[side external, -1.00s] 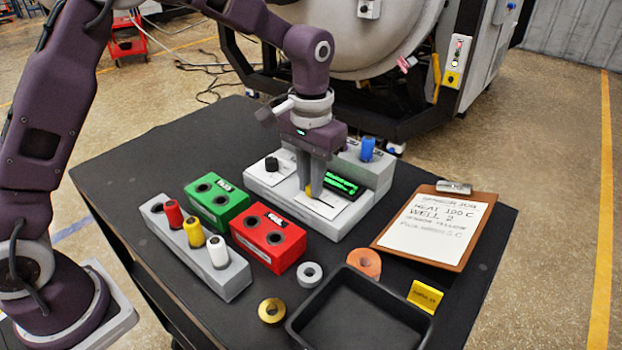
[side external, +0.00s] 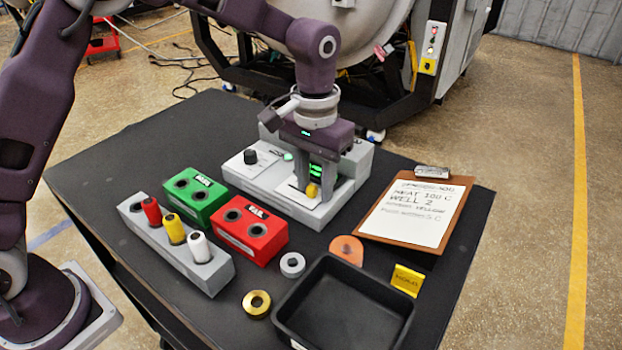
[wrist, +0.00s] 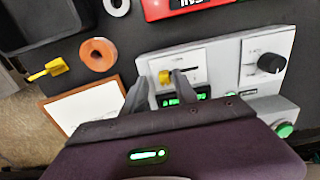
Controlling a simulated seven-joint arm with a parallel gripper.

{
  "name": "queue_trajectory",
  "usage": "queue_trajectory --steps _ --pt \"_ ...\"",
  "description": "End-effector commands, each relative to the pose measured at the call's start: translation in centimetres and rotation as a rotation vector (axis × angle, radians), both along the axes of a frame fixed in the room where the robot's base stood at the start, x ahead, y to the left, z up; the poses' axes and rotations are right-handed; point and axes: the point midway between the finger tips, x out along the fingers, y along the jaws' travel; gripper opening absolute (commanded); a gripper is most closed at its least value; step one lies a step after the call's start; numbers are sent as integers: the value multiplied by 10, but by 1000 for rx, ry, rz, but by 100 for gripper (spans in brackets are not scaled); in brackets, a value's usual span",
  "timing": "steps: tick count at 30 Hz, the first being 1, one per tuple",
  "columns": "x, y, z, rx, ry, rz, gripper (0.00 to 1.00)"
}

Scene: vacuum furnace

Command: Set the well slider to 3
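The well slider is a yellow knob (side external: 312,190) on a white plate (side external: 292,192) of the grey control unit (side external: 262,182). In the wrist view the knob (wrist: 164,77) is at the left part of its slot, and dark slot shows to its right. The scale marks are too small to read. My gripper (side external: 318,178) is low over the plate. In the wrist view its two fingers (wrist: 161,84) are apart, one on each side of the knob. The right finger looks close to the knob; I cannot tell if it touches.
A black dial (side external: 250,156) and a green button (wrist: 284,129) are on the same unit. Red (side external: 254,228) and green (side external: 195,196) blocks and a grey rack (side external: 190,250) stand left. A black tray (side external: 343,305) is in front; a clipboard (side external: 416,212) lies right.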

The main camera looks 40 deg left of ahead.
Motion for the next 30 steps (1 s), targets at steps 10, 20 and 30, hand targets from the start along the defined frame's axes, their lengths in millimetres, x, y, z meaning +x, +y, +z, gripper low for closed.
queue_trajectory --steps 10,20,30 --pt "1 2 7 3 0 1 36" --pt "0 2 66 3 -1 0 36" --pt "-1 3 72 2 -1 1 36"
